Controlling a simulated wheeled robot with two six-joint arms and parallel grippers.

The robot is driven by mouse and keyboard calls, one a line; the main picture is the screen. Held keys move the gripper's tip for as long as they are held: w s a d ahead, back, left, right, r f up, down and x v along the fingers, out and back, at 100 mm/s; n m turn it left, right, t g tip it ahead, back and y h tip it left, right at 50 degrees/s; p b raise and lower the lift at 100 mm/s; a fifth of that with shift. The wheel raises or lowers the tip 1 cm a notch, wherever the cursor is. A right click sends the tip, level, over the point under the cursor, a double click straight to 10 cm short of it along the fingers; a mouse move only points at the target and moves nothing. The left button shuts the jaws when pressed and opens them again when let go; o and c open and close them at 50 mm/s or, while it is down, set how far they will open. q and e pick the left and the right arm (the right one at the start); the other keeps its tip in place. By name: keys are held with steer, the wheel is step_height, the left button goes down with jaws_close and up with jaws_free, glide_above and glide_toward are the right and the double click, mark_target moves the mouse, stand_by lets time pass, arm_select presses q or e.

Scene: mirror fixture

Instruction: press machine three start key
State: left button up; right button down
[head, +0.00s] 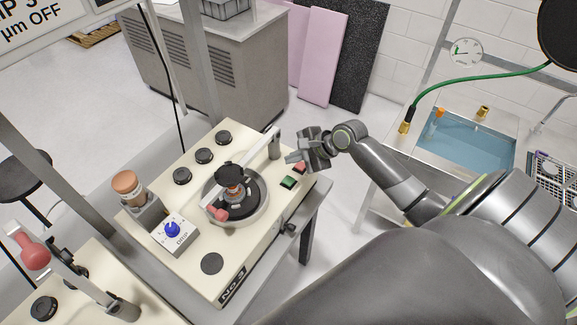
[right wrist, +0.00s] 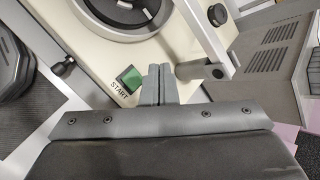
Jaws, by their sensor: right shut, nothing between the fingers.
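The cream machine marked "NO 3" (head: 212,262) stands in the middle of the head view. Its green start key (head: 288,182) sits near the right corner of its top, with a red key (head: 299,168) just behind it. My right gripper (head: 292,159) is shut and empty, its fingertips over that corner close to the red key. In the right wrist view the green key (right wrist: 131,78), labelled START, lies just left of the closed fingertips (right wrist: 159,70). The fingers look apart from it; their height over the panel is hard to tell. The red key is not visible there. My left gripper is not in view.
A metal post (head: 274,143) with a swing arm stands beside the gripper; the post (right wrist: 195,70) is right of the fingers in the wrist view. A round plate (head: 258,195) and a blue-knob drip box (head: 174,233) are on the machine. A water-filled sink (head: 465,140) is at right.

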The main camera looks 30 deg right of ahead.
steer(key=shift+w+d+r+m, duration=0.25)
steer(key=shift+w+r+m, duration=0.2)
steer(key=shift+w+m, duration=0.05)
steer(key=shift+f, duration=0.1)
steer(key=b, duration=1)
glide_above(292, 180)
step_height(292, 180, down, 7)
steer(key=shift+s+r, duration=0.1)
steer(key=shift+r, duration=0.05)
steer(key=shift+f, duration=1)
stand_by(0.7)
steer(key=shift+f+p, duration=0.35)
steer(key=shift+p, duration=0.1)
